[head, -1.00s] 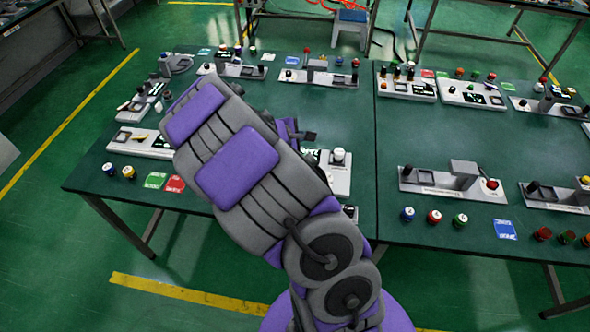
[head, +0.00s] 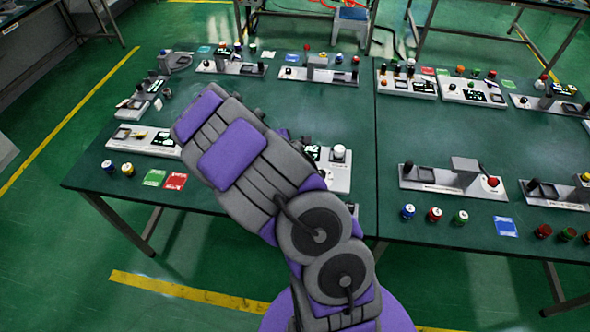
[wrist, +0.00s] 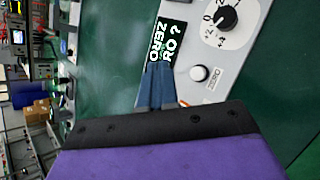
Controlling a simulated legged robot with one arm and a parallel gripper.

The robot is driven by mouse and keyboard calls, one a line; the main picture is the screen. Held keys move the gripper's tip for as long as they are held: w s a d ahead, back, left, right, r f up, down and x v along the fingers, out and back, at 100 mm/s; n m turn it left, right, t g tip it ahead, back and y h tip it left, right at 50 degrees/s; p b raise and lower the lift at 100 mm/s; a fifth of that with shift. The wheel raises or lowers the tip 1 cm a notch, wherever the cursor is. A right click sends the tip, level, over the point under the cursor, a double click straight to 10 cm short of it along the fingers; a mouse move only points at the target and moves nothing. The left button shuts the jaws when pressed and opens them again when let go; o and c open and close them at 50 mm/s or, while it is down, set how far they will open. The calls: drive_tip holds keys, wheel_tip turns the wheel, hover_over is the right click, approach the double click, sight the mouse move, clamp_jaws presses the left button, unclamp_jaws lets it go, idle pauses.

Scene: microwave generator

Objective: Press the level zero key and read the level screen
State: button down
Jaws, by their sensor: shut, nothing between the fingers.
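In the wrist view, a light grey panel (wrist: 240,55) holds a black screen (wrist: 172,30) with white-green text. The text runs sideways; I read "ZERO" on one line and "RO ?" on another, part of it hidden by my fingers. A round white key (wrist: 199,73) sits beside the screen, with a "ZERO" label (wrist: 214,79) next to it. My gripper (wrist: 157,66) is shut and empty; its blue fingers overlap the screen's lower edge, left of the key. I cannot tell whether they touch the panel. In the head view my arm hides part of the panel (head: 338,178).
A black dial (wrist: 226,17) with numbers is on the same panel. The green table (head: 300,110) carries several other instrument panels and coloured knobs. Red and green cards (head: 175,181) lie near the front left edge. A second table (head: 450,130) adjoins at right.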

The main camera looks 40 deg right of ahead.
wheel_tip(320, 180, down, 8)
drive_tip(key=b, duration=0.5)
drive_tip(key=shift+r+b, duration=0.2)
drive_tip(key=shift+b, duration=0.2)
drive_tip(key=shift+f, duration=0.1)
idle(1.4)
drive_tip(key=shift+f+b, duration=0.3)
drive_tip(key=shift+b, duration=0.15)
drive_tip(key=shift+f+b, duration=0.35)
drive_tip(key=shift+f, duration=0.15)
idle(0.6)
drive_tip(key=shift+r, duration=0.15)
drive_tip(key=shift+r+p, duration=0.8)
drive_tip(key=shift+r, duration=0.05)
drive_tip(key=shift+r+p, duration=2.05)
drive_tip(key=shift+r, duration=0.45)
